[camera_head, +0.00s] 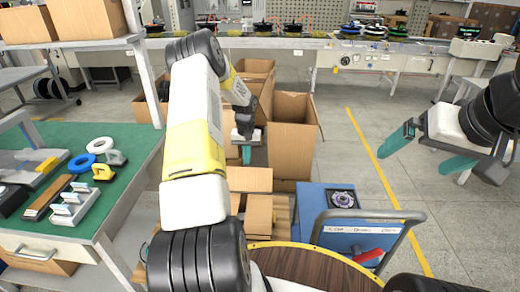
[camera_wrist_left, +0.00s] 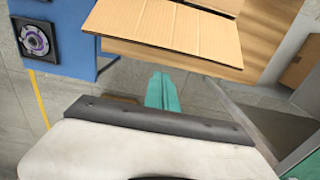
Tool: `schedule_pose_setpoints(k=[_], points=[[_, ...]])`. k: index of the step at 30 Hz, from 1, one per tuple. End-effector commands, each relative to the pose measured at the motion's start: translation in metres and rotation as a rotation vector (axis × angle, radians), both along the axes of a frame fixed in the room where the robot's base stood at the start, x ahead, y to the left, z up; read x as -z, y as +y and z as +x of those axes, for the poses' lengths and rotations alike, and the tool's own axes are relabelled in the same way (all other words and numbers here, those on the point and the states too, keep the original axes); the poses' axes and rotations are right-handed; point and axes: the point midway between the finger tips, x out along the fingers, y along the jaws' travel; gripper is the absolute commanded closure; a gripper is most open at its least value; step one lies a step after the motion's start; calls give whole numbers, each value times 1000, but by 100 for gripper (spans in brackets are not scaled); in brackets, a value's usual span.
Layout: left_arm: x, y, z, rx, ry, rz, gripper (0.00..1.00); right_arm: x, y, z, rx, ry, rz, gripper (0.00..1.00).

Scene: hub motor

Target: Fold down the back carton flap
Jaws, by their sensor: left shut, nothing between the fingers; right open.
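The open brown carton sits on a wooden surface beside the blue cart in the head view. Its back flap (camera_head: 245,179) stands up at the far side, and a side panel (camera_head: 259,215) shows nearer. The wrist view shows the back flap (camera_wrist_left: 160,28) as a broad cardboard sheet close ahead. My left gripper (camera_head: 246,153) is beyond the flap, shut and empty; its teal fingertips (camera_wrist_left: 162,80) appear just off the flap's edge. Whether they touch is unclear. My right gripper (camera_head: 427,150) is open and empty over the floor at right. My left arm hides part of the carton.
A blue cart (camera_head: 340,228) with a hub motor (camera_head: 343,199) stands right of the carton. A tall open carton (camera_head: 291,150) stands behind. A green table (camera_head: 125,135) with parts is at left. The floor at right is clear.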

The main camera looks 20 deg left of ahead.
Motion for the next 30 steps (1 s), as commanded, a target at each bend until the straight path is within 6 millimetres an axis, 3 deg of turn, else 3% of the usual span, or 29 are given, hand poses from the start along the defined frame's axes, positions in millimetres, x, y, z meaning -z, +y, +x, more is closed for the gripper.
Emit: schedule_pose_setpoints(k=[30], points=[[0, -18, -68, 1, 4, 0, 100, 0, 0, 0, 0, 0, 0, 0]])
